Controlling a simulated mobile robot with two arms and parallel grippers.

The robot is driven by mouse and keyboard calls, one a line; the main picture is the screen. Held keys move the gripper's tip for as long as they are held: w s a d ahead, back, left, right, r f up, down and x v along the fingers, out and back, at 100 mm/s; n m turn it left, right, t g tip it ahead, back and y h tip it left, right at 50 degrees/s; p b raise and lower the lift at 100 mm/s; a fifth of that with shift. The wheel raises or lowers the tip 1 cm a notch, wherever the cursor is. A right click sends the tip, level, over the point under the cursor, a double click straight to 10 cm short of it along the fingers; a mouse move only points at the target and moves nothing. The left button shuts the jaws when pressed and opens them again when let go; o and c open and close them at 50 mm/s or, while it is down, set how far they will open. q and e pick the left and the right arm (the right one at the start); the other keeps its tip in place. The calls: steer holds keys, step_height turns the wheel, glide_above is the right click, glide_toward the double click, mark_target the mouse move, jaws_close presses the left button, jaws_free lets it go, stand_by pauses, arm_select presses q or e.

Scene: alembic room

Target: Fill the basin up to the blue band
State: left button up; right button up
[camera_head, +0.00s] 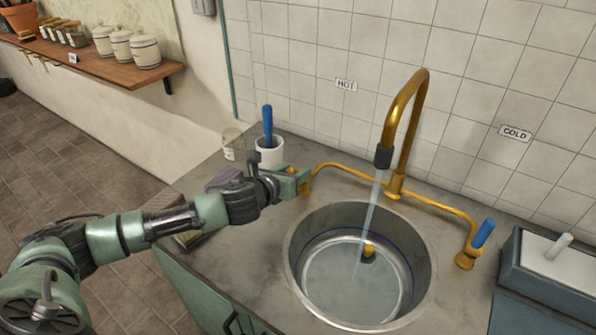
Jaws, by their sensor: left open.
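The round metal basin (296,232) is set in the grey counter and holds clear water (340,283). A thin blue band (408,250) runs around its inner wall, above the water surface. A stream (370,210) falls from the dark nozzle of the brass faucet (401,100) into the basin. The cold tap (483,234) at right has a blue lever. My left gripper (300,180) is open at the brass left-hand tap (306,187), partly hiding it; I cannot tell whether they touch. A small dark and yellow piece (369,251) shows in the basin. My right gripper is out of view.
A white cup (270,153) with a blue-handled tool and a glass jar (233,145) stand behind my left gripper. HOT (346,85) and COLD (515,133) labels are on the tiles. A blue-grey box (550,275) stands at right.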

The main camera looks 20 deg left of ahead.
arm_select(q)
steer(key=v, duration=0.5)
steer(key=shift+s, duration=0.2)
stand_by(0.7)
stand_by(1.4)
stand_by(1.7)
steer(key=shift+d+r, duration=0.1)
stand_by(0.6)
